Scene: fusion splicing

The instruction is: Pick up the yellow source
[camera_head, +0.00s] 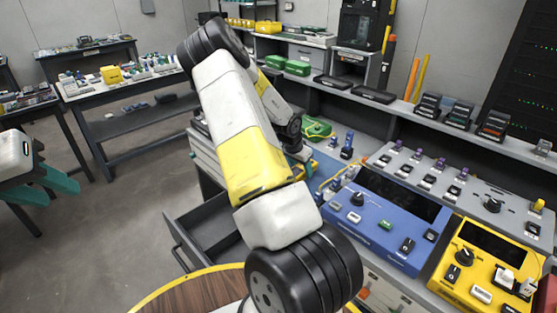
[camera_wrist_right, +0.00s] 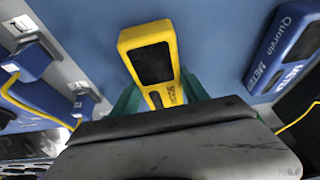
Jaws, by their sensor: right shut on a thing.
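The yellow source (camera_wrist_right: 151,60), a handheld yellow case with a dark screen, shows in the right wrist view. It sits between the teal fingers of my right gripper (camera_wrist_right: 157,98), which is shut on it. A blue surface fills the background behind it; I cannot tell whether the source touches that surface. In the head view my right arm hides the right gripper's fingers and the source. My left gripper (camera_head: 45,188) is at the left edge of the head view, its teal fingers apart and empty, over the floor.
Blue units with yellow cable (camera_wrist_right: 35,95) are left of the source in the wrist view, and a blue meter (camera_wrist_right: 285,45) is right. An open drawer (camera_head: 205,240) juts out.

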